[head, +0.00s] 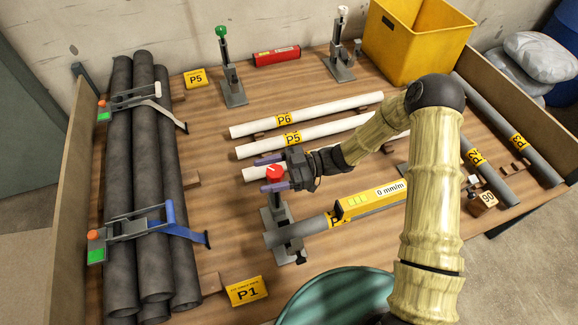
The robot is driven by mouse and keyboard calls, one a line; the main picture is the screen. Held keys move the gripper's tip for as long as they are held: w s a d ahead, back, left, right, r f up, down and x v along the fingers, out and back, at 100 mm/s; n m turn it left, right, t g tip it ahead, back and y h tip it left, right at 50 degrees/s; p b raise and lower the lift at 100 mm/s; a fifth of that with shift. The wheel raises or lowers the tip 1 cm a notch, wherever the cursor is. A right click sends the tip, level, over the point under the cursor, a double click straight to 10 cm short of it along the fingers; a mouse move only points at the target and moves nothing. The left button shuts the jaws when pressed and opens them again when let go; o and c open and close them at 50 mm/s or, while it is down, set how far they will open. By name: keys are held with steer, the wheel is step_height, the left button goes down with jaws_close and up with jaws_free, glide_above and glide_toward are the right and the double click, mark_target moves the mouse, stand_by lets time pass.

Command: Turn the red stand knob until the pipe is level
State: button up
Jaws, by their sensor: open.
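The red stand knob (274,172) tops a grey stand (276,215) near the middle of the table. My gripper (262,174) is open, with one finger on each side of the knob in the picture. I cannot tell whether the fingers touch it. A grey pipe (313,225) lies with its left end at this stand and runs right, partly hidden behind my arm. A yellow level (358,203) sits on the pipe, and its display reads 0 mm/m. The pipe's right end and any support there are hidden.
Dark pipes (118,190) lie strapped at the left. White pipes (305,115) lie behind my gripper. A green-knobbed stand (232,85) and a white-knobbed stand (343,60) stand at the back, near a yellow bin (415,38). A P1 sign (247,291) is at the front edge.

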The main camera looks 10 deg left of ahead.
steer(key=shift+w+d, duration=0.1)
steer(key=b+v, duration=0.2)
steer(key=v, duration=1.5)
